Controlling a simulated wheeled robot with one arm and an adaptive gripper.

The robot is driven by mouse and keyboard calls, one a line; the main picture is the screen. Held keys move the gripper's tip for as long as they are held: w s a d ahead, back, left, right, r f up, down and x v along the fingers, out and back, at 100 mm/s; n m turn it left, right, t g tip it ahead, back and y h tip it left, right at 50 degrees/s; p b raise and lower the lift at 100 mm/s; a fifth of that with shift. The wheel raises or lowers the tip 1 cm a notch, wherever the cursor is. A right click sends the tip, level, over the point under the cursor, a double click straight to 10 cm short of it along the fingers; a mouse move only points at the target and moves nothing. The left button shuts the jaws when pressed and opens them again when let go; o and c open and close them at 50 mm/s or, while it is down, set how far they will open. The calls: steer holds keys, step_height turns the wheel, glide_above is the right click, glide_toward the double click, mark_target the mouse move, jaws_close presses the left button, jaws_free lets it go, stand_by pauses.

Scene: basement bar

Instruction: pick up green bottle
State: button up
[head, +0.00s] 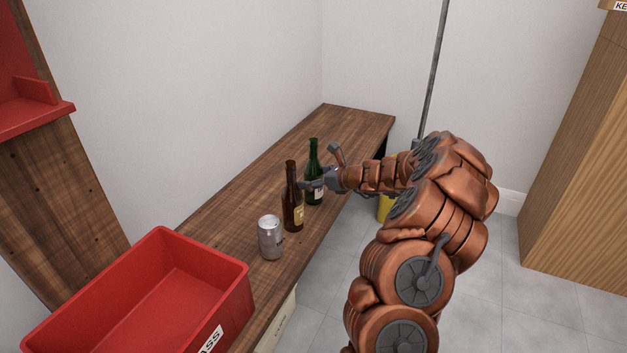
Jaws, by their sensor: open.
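The green bottle (313,160) stands upright on the long wooden counter (256,187), behind a brown bottle. My gripper (318,167) is open at the green bottle, coming in from the right. One finger reaches across the lower left, near the space between the two bottles, and the other sticks up to the right of the green bottle. Part of the green bottle's body is hidden by the finger. I cannot tell whether the gripper touches either bottle.
The brown bottle (292,205) stands close in front of the green one. A silver can (270,238) is nearer, then a red crate (240,290) at the counter's near end. The far counter is clear. A wooden cabinet (580,150) stands at right, a grey pole (435,70) behind my arm.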

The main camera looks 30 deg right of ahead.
steer(key=c, duration=1.4)
steer(key=shift+c, duration=0.2)
